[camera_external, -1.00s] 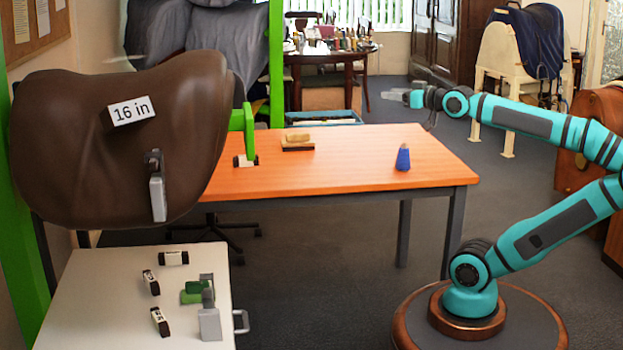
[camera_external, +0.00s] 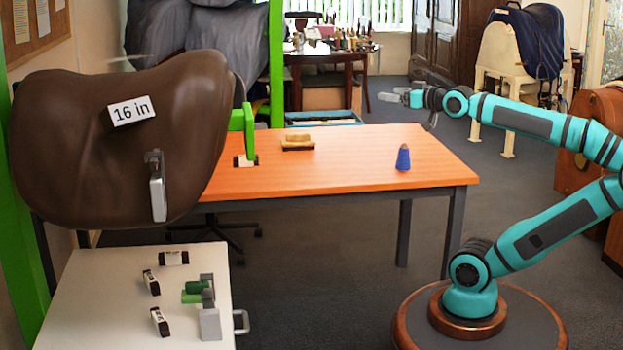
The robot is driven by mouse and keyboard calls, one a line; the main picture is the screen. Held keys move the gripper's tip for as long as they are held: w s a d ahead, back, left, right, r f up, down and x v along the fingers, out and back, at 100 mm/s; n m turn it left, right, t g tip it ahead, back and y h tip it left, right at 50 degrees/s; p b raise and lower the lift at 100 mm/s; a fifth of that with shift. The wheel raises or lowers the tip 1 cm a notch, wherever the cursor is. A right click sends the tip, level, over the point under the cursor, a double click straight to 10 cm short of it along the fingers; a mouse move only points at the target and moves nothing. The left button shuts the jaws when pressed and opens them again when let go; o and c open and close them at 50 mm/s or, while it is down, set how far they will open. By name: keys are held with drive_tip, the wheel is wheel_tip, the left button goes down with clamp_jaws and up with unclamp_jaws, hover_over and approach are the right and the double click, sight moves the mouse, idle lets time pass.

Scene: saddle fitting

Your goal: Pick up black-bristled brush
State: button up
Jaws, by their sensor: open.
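The black-bristled brush (camera_external: 298,141) lies on the orange-topped table (camera_external: 345,165), towards its back left. It has a tan wooden top with dark bristles below. My gripper (camera_external: 394,97) is at the end of the raised arm, above and beyond the table's right back part in the picture. It is open and empty, and well apart from the brush. Its fingers are small in this view.
A blue cone-shaped item (camera_external: 403,158) stands on the table's right half. A green bracket (camera_external: 243,130) rises at the table's left edge. A brown saddle (camera_external: 120,140) hangs at left above a white cabinet (camera_external: 100,300) with several small items. The table's middle is clear.

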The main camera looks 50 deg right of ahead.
drive_tip(key=n+g+y, duration=0.5)
drive_tip(key=n+g, duration=0.4)
drive_tip(key=g, duration=0.4)
hover_over(298, 134)
drive_tip(key=s+d, duration=0.5)
drive_tip(key=d, duration=0.1)
wheel_tip(298, 134, down, 18)
drive_tip(key=x, duration=1.6)
drive_tip(key=shift+w+d+f, duration=0.15)
drive_tip(key=shift+d+f, duration=0.05)
drive_tip(key=shift+f, duration=0.2)
drive_tip(key=c, duration=1.1)
